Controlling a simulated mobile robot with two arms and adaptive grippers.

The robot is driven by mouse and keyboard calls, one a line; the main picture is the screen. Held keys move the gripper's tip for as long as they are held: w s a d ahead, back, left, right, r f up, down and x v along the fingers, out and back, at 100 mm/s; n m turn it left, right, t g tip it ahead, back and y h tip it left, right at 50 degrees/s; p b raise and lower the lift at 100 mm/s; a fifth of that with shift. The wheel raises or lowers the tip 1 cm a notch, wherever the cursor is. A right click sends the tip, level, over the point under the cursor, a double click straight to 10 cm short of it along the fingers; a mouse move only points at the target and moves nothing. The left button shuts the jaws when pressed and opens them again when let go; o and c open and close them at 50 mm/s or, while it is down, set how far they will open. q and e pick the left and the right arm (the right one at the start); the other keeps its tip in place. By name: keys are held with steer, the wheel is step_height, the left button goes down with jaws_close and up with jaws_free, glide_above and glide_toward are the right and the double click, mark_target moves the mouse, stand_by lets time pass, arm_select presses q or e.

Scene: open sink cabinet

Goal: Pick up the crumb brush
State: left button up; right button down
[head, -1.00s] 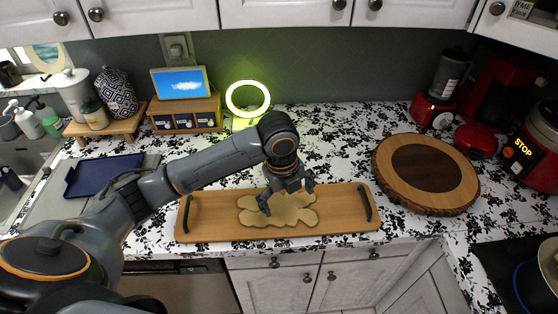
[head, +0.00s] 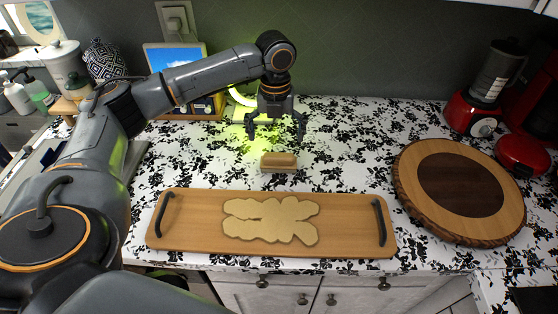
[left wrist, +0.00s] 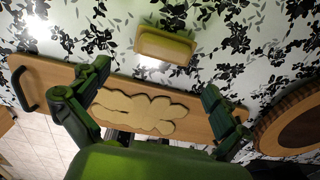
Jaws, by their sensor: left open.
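The crumb brush (head: 279,161) appears to be the small wooden-backed block with a pale lower edge. It lies on the patterned counter just behind the wooden tray. My left gripper (head: 276,132) is open and empty, fingers pointing down, above and slightly behind the brush in the head view. The left wrist view shows the brush (left wrist: 165,45) beyond the spread fingertips (left wrist: 155,80), apart from both fingers. My right gripper is not in view.
The wooden tray (head: 183,232) with black handles holds flat pale dough or crumbs (head: 268,219). A round wooden board (head: 409,177) lies at right, near a red blender (head: 472,121). A glowing green ring lamp (head: 236,96) and small screen (head: 160,54) stand behind my arm. Counter right of the brush is clear.

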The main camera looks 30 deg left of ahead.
mark_target(279, 155)
arm_select(q)
steer(key=f, duration=0.3)
steer(key=shift+w, duration=0.35)
steer(key=shift+d+f+p, duration=0.1)
steer(key=shift+f+p, duration=0.4)
steer(key=shift+f, duration=0.45)
step_height(279, 155, down, 4)
steer(key=shift+w+r+p, duration=0.1)
steer(key=shift+r+p, duration=0.1)
steer(key=shift+p, duration=0.3)
steer(key=shift+f, duration=0.25)
steer(key=c, duration=0.9)
steer(key=shift+c, duration=1)
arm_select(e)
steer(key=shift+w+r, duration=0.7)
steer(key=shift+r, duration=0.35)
